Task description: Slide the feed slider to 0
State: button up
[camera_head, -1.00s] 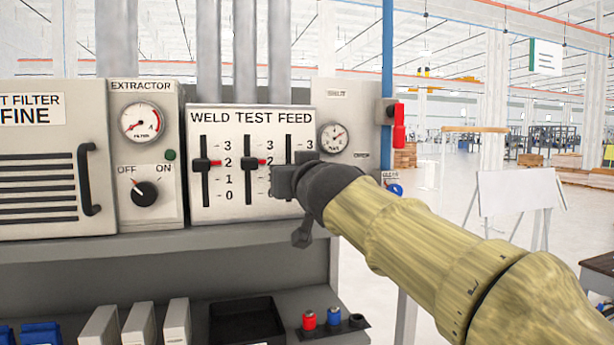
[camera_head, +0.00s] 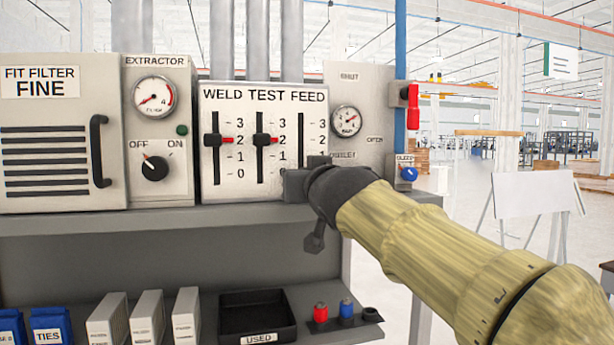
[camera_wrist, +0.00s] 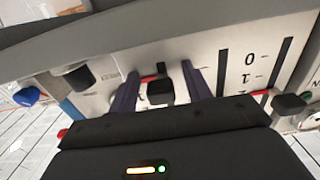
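The WELD TEST FEED panel (camera_head: 262,95) is pale, with three vertical slots marked 3 to 0. The left slider (camera_head: 212,140) and middle slider (camera_head: 262,140) have black knobs with red pointers at 2. The right slot (camera_head: 300,135) is bare from 3 down to about 1; its lower part is hidden by my gripper (camera_head: 300,183). In the wrist view, turned upside down, a black knob with a red pointer (camera_wrist: 160,92) sits between the two fingers of my gripper (camera_wrist: 160,95). The fingers look open, with narrow gaps on both sides of the knob.
The extractor panel (camera_head: 158,120) with its dial and OFF/ON knob stands left of the feed panel. A grey ledge (camera_head: 150,217) runs below; a black tray (camera_head: 258,315) sits lower.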

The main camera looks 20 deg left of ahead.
jog(key=shift+d+r, duration=0.1)
jog(key=shift+r, duration=0.1)
jog(key=shift+s, duration=0.1)
jog(key=shift+s+d, duration=0.2)
jog(key=b+v, duration=0.5)
jog(key=v, duration=1.1)
jog(key=shift+s+d+f, duration=0.15)
jog(key=shift+s+d, duration=0.05)
jog(key=shift+s, duration=0.05)
